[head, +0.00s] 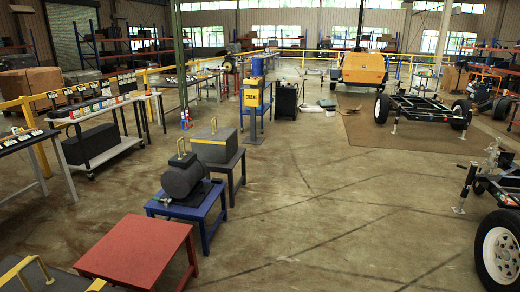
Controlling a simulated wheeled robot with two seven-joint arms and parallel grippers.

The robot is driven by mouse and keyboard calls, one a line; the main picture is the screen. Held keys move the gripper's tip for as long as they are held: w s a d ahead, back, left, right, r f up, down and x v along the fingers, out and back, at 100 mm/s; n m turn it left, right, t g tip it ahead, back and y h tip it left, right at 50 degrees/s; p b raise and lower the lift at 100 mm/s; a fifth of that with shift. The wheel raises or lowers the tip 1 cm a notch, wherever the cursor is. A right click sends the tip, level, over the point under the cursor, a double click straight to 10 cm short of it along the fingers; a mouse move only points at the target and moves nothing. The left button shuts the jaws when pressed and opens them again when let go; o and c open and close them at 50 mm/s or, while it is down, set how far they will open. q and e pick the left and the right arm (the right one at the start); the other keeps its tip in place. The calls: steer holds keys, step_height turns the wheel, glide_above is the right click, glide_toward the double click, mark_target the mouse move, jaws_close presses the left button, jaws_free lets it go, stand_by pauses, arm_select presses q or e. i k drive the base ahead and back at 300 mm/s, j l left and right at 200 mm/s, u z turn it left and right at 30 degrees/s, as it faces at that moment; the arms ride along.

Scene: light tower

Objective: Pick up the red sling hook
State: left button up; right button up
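I cannot make out a red sling hook for certain in the head view. A small red and blue item (186,119) shows at mid left by the green post, too small to identify. A bare red table (140,250) stands near me at lower left. Neither of my grippers is in view.
A blue table (208,205) bears a dark tank with a yellow handle (182,178). Behind it is a grey block (215,146) on a dark table. A yellow lettered stand (253,98) is farther back. Trailers (425,108) stand right; the middle floor is clear.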

mark_target(187, 110)
steer(key=i+j+z, duration=0.1)
steer(key=i+z, duration=0.15)
steer(key=i, duration=1.4)
steer(key=i+l, duration=0.1)
steer(key=i, duration=1.6)
steer(key=i+j+u, duration=0.1)
steer(key=i+u, duration=0.2)
steer(key=i, duration=0.55)
steer(key=i+u, duration=0.3)
steer(key=i, duration=0.55)
steer(key=i+z, duration=0.3)
steer(key=i, duration=0.55)
steer(key=i+j+z, duration=0.1)
steer(key=i+z, duration=0.15)
steer(key=i, duration=2.25)
steer(key=i+u, duration=0.4)
steer(key=i, duration=0.15)
steer(key=i+u, duration=0.45)
steer(key=i+l+u, duration=0.4)
steer(key=i, duration=0.15)
steer(key=i+j+u, duration=0.25)
steer(key=u, duration=0.15)
steer(key=i+u, duration=0.8)
steer(key=i+l+u, duration=0.1)
steer(key=i+u, duration=0.55)
steer(key=i+l+u, duration=0.15)
steer(key=i+u, duration=0.15)
steer(key=i, duration=0.25)
steer(key=i+l+u, duration=0.55)
steer(key=i, duration=0.2)
